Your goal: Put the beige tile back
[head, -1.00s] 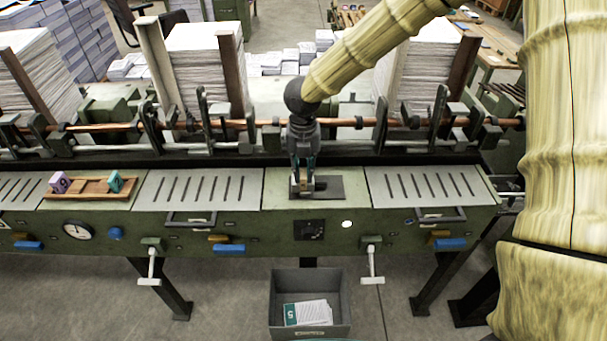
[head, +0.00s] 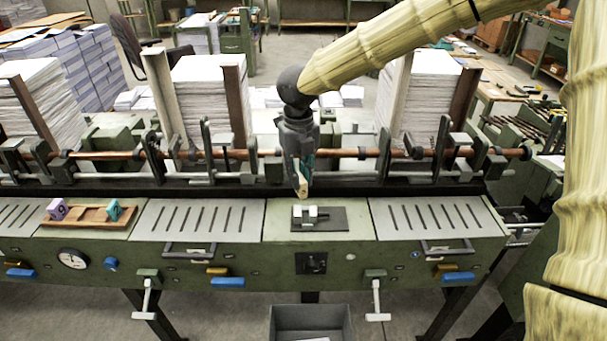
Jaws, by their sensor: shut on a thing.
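My gripper (head: 301,182) is shut on the small beige tile (head: 301,190), which shows at the fingertips above the machine's bench. The tile hangs above and just behind a small pale metal fixture (head: 311,213) on a dark plate (head: 333,219). To the left, a wooden tray (head: 86,220) lies on the bench. The tile's far side is hidden by the fingers.
A slotted grey panel (head: 197,219) lies between tray and dark plate; another (head: 425,217) lies to the right. Rods, clamps and posts of the machine (head: 350,153) stand behind my gripper. Paper stacks (head: 208,105) rise farther back. A grey bin (head: 311,322) stands below the front.

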